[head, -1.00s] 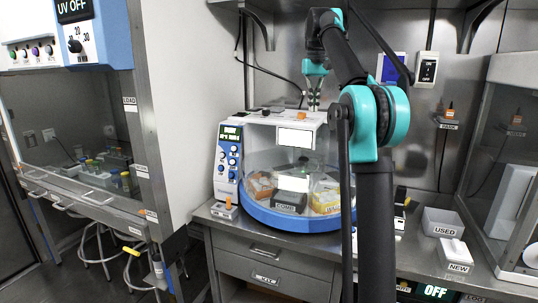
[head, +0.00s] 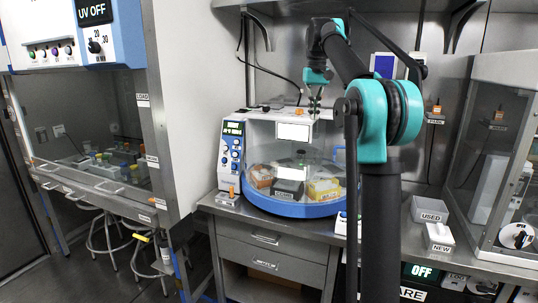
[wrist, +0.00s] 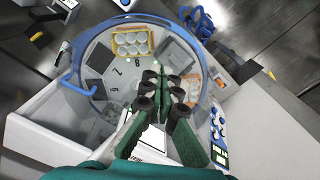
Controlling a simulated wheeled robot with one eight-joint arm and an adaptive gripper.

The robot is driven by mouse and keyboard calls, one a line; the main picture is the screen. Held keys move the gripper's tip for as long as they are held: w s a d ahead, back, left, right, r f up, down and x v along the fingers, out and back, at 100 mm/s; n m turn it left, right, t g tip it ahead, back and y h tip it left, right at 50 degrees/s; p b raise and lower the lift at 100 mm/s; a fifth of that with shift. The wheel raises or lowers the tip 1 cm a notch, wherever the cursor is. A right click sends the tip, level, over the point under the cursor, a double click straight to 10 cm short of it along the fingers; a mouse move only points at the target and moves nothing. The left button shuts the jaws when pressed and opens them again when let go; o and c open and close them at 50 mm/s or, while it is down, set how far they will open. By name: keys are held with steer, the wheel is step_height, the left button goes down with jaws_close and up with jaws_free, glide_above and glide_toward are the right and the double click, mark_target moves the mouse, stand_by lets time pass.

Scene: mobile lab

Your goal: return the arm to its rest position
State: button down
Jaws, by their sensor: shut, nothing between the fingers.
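My arm is black and teal and rises in front of the bench in the head view. It bends over at the top, with my gripper (head: 315,98) hanging down above the machine with a round clear lid (head: 295,205). In the wrist view my gripper (wrist: 163,82) is shut and empty, its green fingers close together over the machine's lid. Through the lid I see a yellow rack (wrist: 131,43) and numbered positions. My gripper looks apart from the lid, but the exact gap is hard to judge.
A fume cabinet (head: 95,185) stands on the left. On the right of the bench are a USED box (head: 430,209), a NEW box (head: 438,237) and a glass cabinet (head: 500,150). A shelf (head: 400,6) hangs above. Several stools stand under the left cabinet.

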steer(key=s+d+f+t, duration=0.1)
steer(key=s+f, duration=1)
steer(key=f, duration=0.3)
steer(key=s+d+f+m+t, duration=0.1)
steer(key=s+f, duration=1.1)
steer(key=f, duration=0.3)
steer(key=s+d+f+t, duration=0.1)
steer(key=s+f, duration=1.1)
steer(key=f, duration=0.2)
steer(key=shift+f+t, duration=0.3)
steer(key=shift+t, duration=0.1)
